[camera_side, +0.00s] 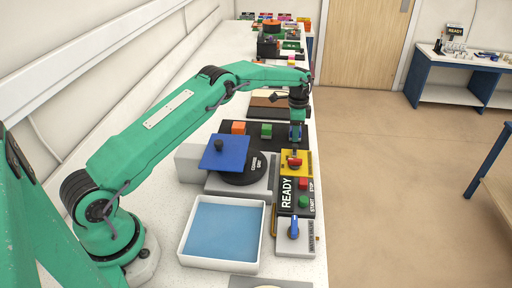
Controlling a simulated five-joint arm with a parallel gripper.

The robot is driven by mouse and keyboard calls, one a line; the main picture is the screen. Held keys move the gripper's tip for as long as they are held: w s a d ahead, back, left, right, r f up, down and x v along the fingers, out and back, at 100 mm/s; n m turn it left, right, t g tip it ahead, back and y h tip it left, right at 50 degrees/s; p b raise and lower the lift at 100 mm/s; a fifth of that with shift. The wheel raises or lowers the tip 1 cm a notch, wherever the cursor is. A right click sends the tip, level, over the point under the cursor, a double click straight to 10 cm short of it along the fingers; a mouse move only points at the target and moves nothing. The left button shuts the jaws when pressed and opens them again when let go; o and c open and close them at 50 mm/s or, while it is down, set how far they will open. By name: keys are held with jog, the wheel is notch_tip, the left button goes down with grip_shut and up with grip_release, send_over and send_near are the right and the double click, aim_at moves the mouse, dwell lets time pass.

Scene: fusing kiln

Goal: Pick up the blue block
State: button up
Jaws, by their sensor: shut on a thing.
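The blue block (298,133) shows as a small dark blue patch at the right end of the black tray (252,141), in line with the other blocks. My gripper (297,127) points down over it from above and is shut on it. The fingers hide much of the block. I cannot tell whether its underside touches the tray.
An orange block (238,128) and a green block (267,130) stand to the left. The bench's right edge is close.

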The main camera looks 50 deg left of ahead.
jog(key=shift+r, duration=0.15)
jog(key=shift+r, duration=1.85)
jog(key=shift+s+d+r, duration=0.1)
jog(key=shift+d+r, duration=0.15)
jog(key=s+d+r, duration=0.4)
jog(key=d+r, duration=0.2)
jog(key=d, duration=0.4)
jog(key=shift+s+r, duration=0.15)
jog(key=shift+r, duration=0.1)
jog(key=shift+d, duration=0.1)
jog(key=o, duration=0.5)
jog(key=c, duration=0.3)
jog(key=shift+c, duration=0.2)
jog(key=shift+s+d, duration=0.1)
